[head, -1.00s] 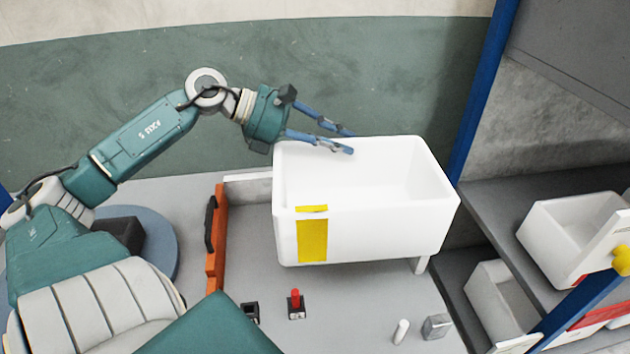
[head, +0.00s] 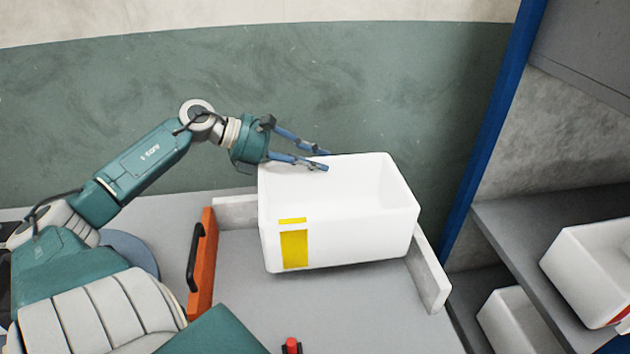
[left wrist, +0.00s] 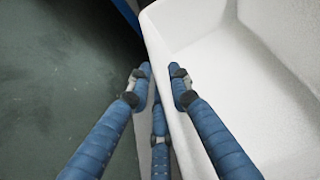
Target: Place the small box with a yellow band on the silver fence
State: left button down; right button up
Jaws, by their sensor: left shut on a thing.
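The small white box (head: 345,240) with a yellow band (head: 295,247) on its front is open at the top and hangs over or rests at the far part of the grey worktop. My left gripper (head: 323,160) is shut on the box's far left rim. In the left wrist view its blue fingers (left wrist: 160,76) straddle the white box wall (left wrist: 205,55). The silver fence (head: 428,270) shows as a pale rail to the right of the box, with another pale piece behind at left. Whether the box touches the fence is hidden. My right gripper is not in view.
An orange panel (head: 203,265) with a black handle stands left of the box. A red button (head: 291,345) is at the front edge of the view. A blue post (head: 490,135) and grey shelves with white bins (head: 590,270) are at right.

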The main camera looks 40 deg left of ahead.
aim_at(268, 170)
pick_arm(q)
jog(key=shift+f, duration=3.35)
jog(key=shift+f, duration=0.2)
jog(key=c, duration=1.6)
grip_release()
jog(key=shift+r, duration=0.2)
jog(key=shift+s, duration=0.1)
jog(key=b+v, duration=0.1)
jog(key=v, duration=1.1)
